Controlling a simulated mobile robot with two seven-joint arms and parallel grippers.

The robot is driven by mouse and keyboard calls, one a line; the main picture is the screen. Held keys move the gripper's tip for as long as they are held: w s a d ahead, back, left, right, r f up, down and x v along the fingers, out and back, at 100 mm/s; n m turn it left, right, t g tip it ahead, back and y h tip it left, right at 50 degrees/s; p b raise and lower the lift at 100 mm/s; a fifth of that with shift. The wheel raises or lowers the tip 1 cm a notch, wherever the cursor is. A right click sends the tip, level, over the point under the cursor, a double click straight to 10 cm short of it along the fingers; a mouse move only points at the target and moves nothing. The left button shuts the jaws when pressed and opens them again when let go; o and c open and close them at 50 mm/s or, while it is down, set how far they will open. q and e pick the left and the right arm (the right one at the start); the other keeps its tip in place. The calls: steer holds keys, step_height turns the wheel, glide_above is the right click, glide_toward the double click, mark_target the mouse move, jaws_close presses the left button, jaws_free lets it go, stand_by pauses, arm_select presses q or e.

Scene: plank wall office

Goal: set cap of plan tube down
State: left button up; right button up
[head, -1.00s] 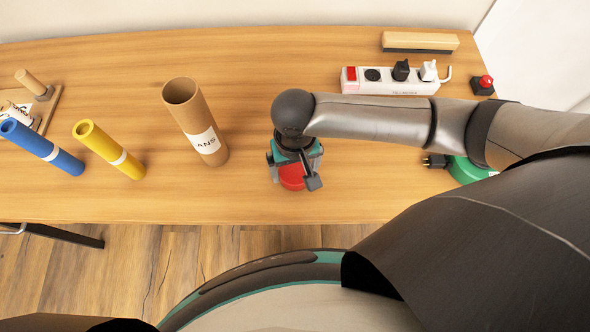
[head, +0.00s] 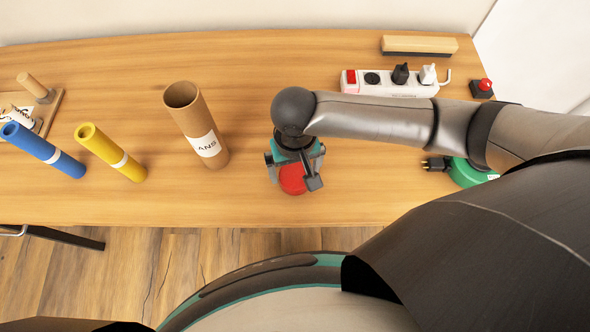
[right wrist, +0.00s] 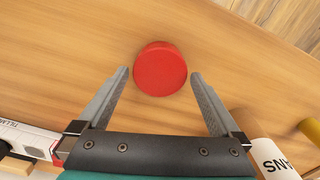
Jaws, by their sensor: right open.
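The red round cap (head: 292,179) lies on the wooden desk, in front of the open cardboard plan tube (head: 205,130) and to its right. My right gripper (head: 301,183) is over the cap and partly hides it in the head view. In the right wrist view the cap (right wrist: 160,69) sits between and slightly beyond the tips of the open fingers (right wrist: 160,75), with a gap on both sides. The tube stands upright with its top end uncovered; its label also shows in the right wrist view (right wrist: 278,160). My left gripper is not in view.
A yellow roll (head: 110,152) and a blue roll (head: 42,149) stand left of the tube. A power strip (head: 385,82), a wooden-backed eraser (head: 420,44), a red button (head: 482,88) and a green round item (head: 468,172) are at the right. The desk's front middle is clear.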

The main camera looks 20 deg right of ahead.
mark_target(294, 175)
step_height(294, 175, up, 10)
steer(key=p, duration=0.2)
steer(key=shift+f, duration=0.15)
steer(key=shift+a, duration=0.1)
